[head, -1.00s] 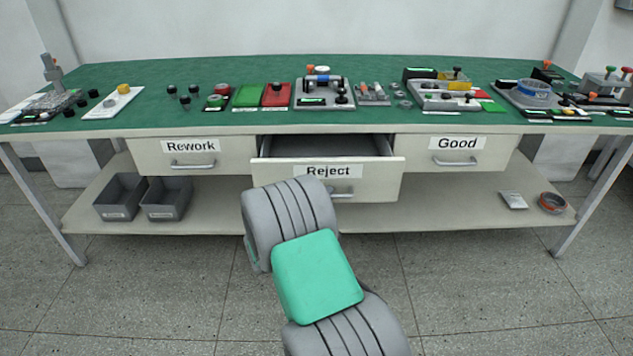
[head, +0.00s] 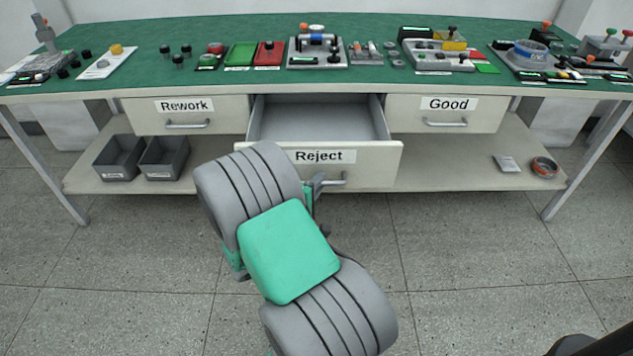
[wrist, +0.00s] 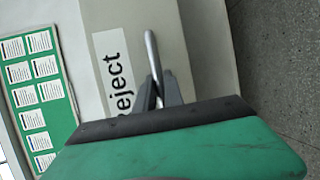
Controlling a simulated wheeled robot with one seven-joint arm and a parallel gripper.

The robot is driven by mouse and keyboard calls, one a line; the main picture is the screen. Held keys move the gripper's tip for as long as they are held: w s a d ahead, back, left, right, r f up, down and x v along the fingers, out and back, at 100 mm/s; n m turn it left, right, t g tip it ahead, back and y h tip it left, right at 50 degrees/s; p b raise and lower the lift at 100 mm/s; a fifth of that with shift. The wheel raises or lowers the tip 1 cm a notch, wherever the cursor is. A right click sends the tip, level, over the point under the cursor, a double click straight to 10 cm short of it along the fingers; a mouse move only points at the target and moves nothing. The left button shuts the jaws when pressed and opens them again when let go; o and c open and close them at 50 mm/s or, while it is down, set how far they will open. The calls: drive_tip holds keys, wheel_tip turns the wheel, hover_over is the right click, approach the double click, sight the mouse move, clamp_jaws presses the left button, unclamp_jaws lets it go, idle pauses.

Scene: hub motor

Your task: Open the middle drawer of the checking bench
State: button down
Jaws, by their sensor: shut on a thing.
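The middle drawer (head: 361,166), labelled "Reject", stands pulled out from the green-topped checking bench (head: 300,92). Its inside shows and looks empty. My gripper (head: 322,184) is at the drawer's front, partly hidden behind my arm in the head view. In the wrist view my gripper (wrist: 159,100) is shut on the metal bar handle (wrist: 151,56), just beside the "Reject" label (wrist: 113,73).
The "Rework" drawer (head: 150,121) on the left and the "Good" drawer (head: 400,116) on the right are closed. Two grey bins (head: 120,157) and an orange-grey ring (head: 544,167) lie on the lower shelf. The floor in front is clear.

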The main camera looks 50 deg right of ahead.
drive_tip(key=c, duration=1.5)
unclamp_jaws()
drive_tip(key=shift+o, duration=0.2)
drive_tip(key=p+v, duration=0.1)
drive_tip(key=v, duration=0.6)
drive_tip(key=shift+a, duration=0.35)
drive_tip(key=shift+s+r, duration=0.1)
